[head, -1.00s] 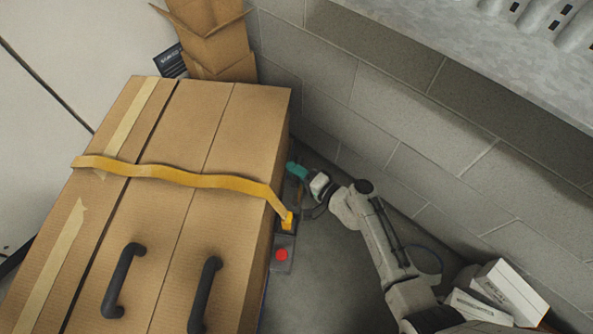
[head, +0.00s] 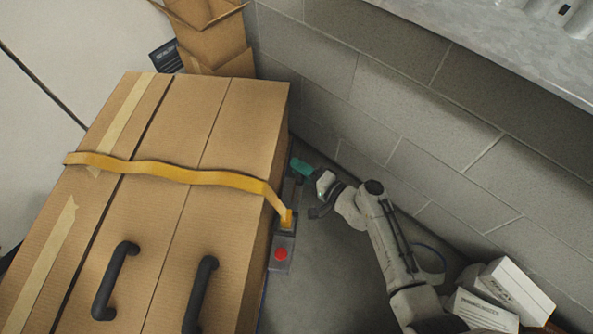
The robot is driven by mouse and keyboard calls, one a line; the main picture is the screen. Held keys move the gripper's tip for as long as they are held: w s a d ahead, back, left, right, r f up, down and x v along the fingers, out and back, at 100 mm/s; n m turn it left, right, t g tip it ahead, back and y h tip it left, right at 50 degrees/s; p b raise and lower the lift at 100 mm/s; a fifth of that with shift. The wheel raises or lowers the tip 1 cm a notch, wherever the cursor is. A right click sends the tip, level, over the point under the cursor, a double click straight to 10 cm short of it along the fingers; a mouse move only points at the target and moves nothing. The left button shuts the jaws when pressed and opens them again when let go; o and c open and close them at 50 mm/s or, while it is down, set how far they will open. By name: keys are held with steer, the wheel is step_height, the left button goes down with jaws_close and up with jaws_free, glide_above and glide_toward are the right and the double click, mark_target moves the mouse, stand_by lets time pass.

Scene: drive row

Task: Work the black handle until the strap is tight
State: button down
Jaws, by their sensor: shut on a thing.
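A yellow strap (head: 180,174) runs across the cardboard load and looks slack, with waves in it. Its right end goes down at the load's edge to a grey fitting (head: 283,242) with a red button (head: 281,254). A narrow dark lever (head: 297,192) rises from the fitting beside the load. A teal piece (head: 302,168) is at its upper end. My gripper (head: 306,187) is at this lever, shut on it; the fingers are small and partly hidden. Two black handles (head: 116,281) (head: 200,296) stand on top of the load, away from my gripper.
The cardboard load (head: 235,130) fills the left. A block wall (head: 400,110) runs behind my arm, with a grey ledge (head: 500,30) above it. Open cartons (head: 212,40) stand at the back. White boxes (head: 500,295) lie at lower right. A narrow floor strip is clear beside the load.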

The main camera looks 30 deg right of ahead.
steer(key=shift+s+d+f+b, duration=0.25)
steer(key=shift+d+f+b, duration=0.25)
steer(key=shift+b, duration=0.2)
steer(key=s+d+f+m+t+b, duration=0.1)
steer(key=s+d+f+b, duration=0.1)
steer(key=s+d+b, duration=0.2)
steer(key=shift+s+d+f+t+y+b, duration=0.4)
steer(key=shift+d+b, duration=0.8)
steer(key=shift+b, duration=0.3)
steer(key=c, duration=0.9)
jaws_free()
steer(key=p+v, duration=0.2)
steer(key=v, duration=0.8)
steer(key=shift+s, duration=0.3)
